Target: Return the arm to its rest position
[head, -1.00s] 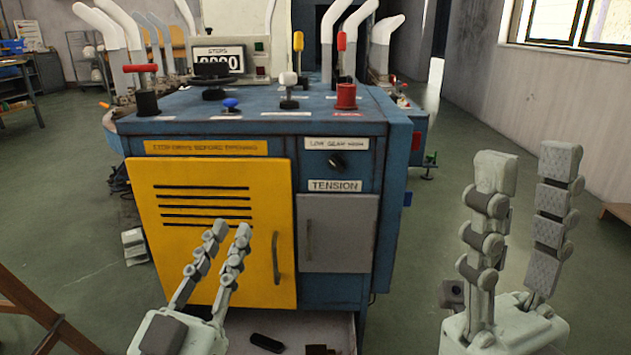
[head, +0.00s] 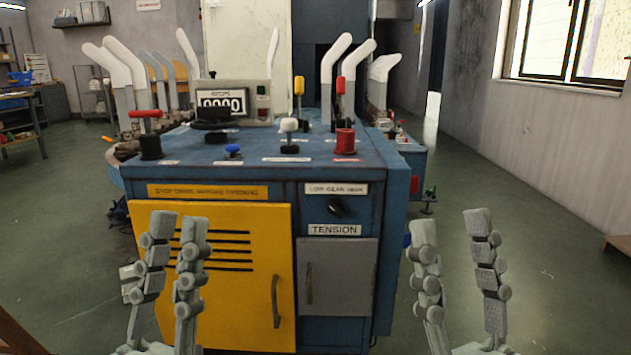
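My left gripper (head: 179,218) is at the lower left, in front of the yellow cabinet door (head: 240,300) in the view. Its two fingers point up with a gap between them, and nothing is held. My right gripper (head: 451,224) is at the lower right, just right of the blue machine (head: 385,240) in the view. Its fingers point up, spread apart and empty. Neither gripper visibly touches the machine. The arms behind the grippers are mostly out of frame.
The machine's top carries a red-handled lever (head: 147,130), a blue knob (head: 233,150), a red knob (head: 345,142) and a counter display (head: 220,101). White sock forms (head: 340,60) stand behind. A grey door (head: 338,278) is below. Open floor (head: 560,260) lies to the right.

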